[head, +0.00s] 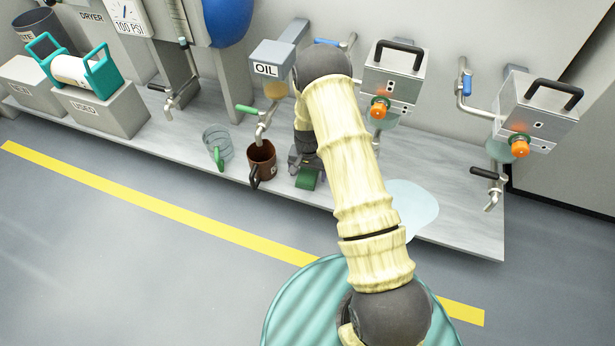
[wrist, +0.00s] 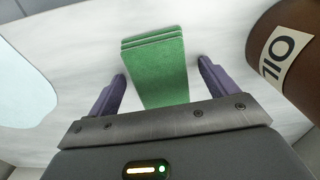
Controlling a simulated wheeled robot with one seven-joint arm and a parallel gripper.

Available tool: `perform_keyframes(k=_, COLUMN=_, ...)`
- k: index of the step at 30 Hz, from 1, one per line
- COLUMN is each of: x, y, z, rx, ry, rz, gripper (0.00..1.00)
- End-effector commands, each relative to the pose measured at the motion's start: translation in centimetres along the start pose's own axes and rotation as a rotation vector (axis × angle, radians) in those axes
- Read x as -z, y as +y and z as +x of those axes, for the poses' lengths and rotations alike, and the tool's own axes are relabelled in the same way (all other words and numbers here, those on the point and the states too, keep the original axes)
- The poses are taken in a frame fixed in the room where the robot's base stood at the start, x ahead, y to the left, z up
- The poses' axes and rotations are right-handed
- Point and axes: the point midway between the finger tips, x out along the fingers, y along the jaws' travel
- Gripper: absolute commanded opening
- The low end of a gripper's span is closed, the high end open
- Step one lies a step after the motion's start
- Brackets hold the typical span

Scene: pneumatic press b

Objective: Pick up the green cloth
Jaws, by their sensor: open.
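The green cloth (wrist: 155,72) looks like a small folded stack and lies flat on the pale counter. In the wrist view it lies between the two fingers of my gripper (wrist: 162,82), with a gap to each finger. My gripper is open and holds nothing. In the head view the cloth (head: 307,178) shows just below my gripper (head: 303,160), partly hidden by my gripper and arm. I cannot tell how high the fingertips are above the counter.
A brown mug labelled OIL (wrist: 290,65) stands close beside the gripper; it also shows in the head view (head: 262,161). A clear jug with a green handle (head: 217,146) stands left of it. A pale puddle (head: 410,205) lies right on the counter (head: 470,232). Taps overhang the counter.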

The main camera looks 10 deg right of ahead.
Motion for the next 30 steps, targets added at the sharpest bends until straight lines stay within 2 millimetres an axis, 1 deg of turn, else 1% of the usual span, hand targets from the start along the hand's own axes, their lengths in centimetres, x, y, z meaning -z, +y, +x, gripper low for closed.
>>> perform_keyframes(k=10, x=0.0, y=0.0, z=0.0, rx=0.0, ry=0.0, rz=0.0, gripper=0.85)
perform_keyframes(k=12, x=0.0, y=0.0, z=0.0, rx=0.0, ry=0.0, rz=0.0, gripper=0.72)
perform_keyframes(k=14, x=0.0, y=0.0, z=0.0, rx=0.0, ry=0.0, rz=0.0, gripper=0.6)
perform_keyframes(k=15, x=0.0, y=0.0, z=0.0, rx=0.0, ry=0.0, rz=0.0, gripper=0.52)
perform_keyframes(k=17, x=0.0, y=0.0, z=0.0, rx=0.0, ry=0.0, rz=0.0, gripper=0.4)
perform_keyframes(k=18, x=0.0, y=0.0, z=0.0, rx=0.0, ry=0.0, rz=0.0, gripper=0.37)
perform_keyframes(k=26, x=0.0, y=0.0, z=-0.1, rx=0.0, ry=0.0, rz=0.0, gripper=0.37)
perform_keyframes(k=30, x=0.0, y=0.0, z=-1.1, rx=0.0, ry=0.0, rz=0.0, gripper=0.37)
